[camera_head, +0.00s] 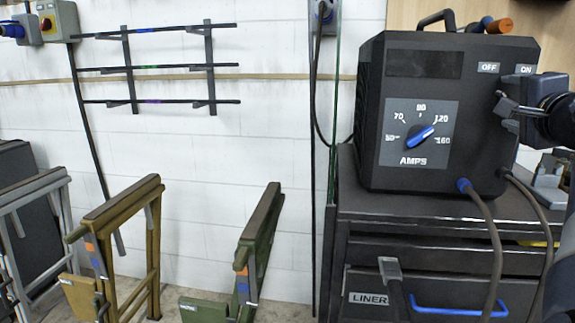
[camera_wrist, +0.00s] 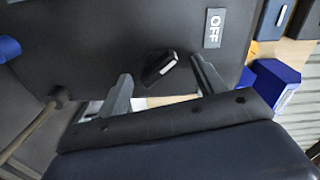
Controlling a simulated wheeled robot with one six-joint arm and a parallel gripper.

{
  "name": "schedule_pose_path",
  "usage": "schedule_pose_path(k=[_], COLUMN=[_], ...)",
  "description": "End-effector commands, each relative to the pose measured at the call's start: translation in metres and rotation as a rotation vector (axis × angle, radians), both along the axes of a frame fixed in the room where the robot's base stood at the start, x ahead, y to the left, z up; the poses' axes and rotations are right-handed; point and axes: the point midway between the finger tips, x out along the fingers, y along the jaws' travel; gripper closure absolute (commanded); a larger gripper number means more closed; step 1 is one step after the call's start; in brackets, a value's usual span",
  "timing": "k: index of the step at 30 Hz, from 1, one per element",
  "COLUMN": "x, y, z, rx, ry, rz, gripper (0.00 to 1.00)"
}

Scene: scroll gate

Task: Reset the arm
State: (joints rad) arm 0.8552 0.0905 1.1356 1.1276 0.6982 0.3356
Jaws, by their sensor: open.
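My gripper (camera_head: 508,101) is at the right of the head view, in front of the right side of the black welding machine (camera_head: 372,100), just below its ON label. In the wrist view my gripper (camera_wrist: 162,70) shows two dark fingers spread apart with nothing clamped. A small black switch with a white mark (camera_wrist: 168,66) shows between the fingertips, near the OFF label (camera_wrist: 214,27). I cannot tell whether a finger touches it. The blue AMPS knob (camera_head: 420,135) is left of my gripper, its pointer towards 120.
The machine stands on a black drawer cabinet (camera_head: 365,255) marked LINER, with a blue handle (camera_head: 458,311). Cables run down its front. Folded trestles, one yellow (camera_head: 120,203) and one green (camera_head: 258,232), stand left by the white wall. A rack (camera_head: 165,67) hangs there.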

Motion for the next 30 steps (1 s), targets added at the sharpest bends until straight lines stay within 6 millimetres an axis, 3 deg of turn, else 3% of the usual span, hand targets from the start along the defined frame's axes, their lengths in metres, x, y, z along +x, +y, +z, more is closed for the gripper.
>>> schedule_pose_path(k=[22, 30], x=[0.000, -0.037], y=[0.001, 0.009], z=[-0.001, -0.005], rx=[0.890, 0.893], ry=[-0.213, -0.218], rz=[-0.002, -0.003], gripper=[0.35, 0.35])
